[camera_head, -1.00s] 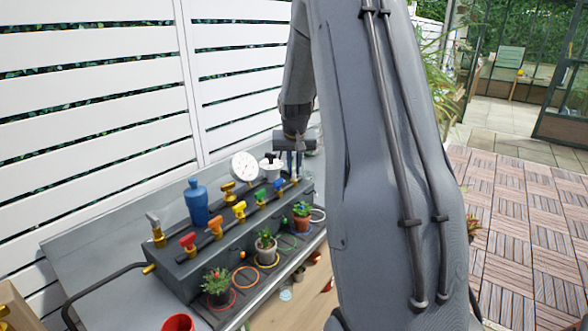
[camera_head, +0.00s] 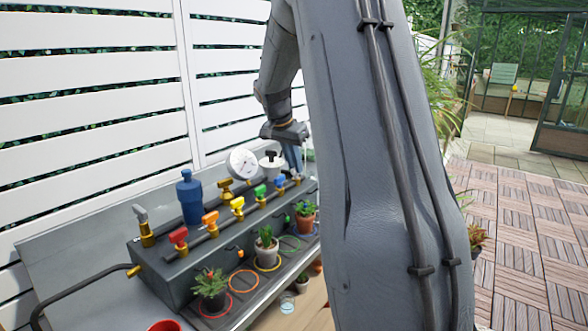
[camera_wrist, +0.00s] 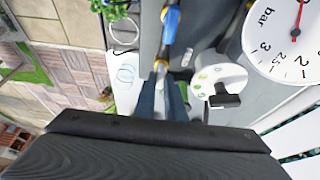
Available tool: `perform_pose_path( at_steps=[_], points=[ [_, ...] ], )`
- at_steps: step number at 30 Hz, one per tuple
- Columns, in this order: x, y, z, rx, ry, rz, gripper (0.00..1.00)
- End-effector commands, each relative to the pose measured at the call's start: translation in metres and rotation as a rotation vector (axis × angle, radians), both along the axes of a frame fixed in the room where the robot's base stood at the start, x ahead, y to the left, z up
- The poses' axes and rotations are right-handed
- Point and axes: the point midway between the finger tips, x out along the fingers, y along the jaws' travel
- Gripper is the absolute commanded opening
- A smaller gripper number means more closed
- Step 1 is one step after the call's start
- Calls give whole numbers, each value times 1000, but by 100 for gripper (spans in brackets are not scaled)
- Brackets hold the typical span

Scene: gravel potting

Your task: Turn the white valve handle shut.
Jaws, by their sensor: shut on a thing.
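The valve manifold (camera_head: 160,268) carries a row of valves with coloured handles: red (camera_head: 178,236), orange (camera_head: 210,218), yellow (camera_head: 237,203), green (camera_head: 260,190) and blue (camera_head: 279,180). My gripper (camera_head: 295,170) is at the far end of this row, just beyond the blue handle. Its fingers (camera_wrist: 165,103) are shut at the brass valve body (camera_wrist: 160,66) in the wrist view, which also shows the blue handle (camera_wrist: 172,20).
A pressure gauge (camera_head: 242,163) and a white dial with a black knob (camera_wrist: 218,78) stand close beside my gripper. A blue bottle-shaped part (camera_head: 191,198) stands behind the row. Potted plants (camera_head: 266,248) line the front. A white slatted fence (camera_head: 90,90) is behind.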

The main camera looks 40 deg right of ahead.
Motion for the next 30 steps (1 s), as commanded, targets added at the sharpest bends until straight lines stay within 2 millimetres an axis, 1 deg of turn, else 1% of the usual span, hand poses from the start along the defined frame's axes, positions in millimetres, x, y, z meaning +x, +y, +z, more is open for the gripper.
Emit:
perform_pose_path(
  at_steps=[16,17,19,20,27,30],
  points=[
    [0,1,-1,3,1,-23,0],
    [0,1,-1,3,1,-23,15],
    [0,1,-1,2,1,-23,27],
    [0,1,-1,2,1,-23,29],
    [0,0,0,2,1,-23,29],
    [0,1,3,0,-1,-22,29]
  ],
)
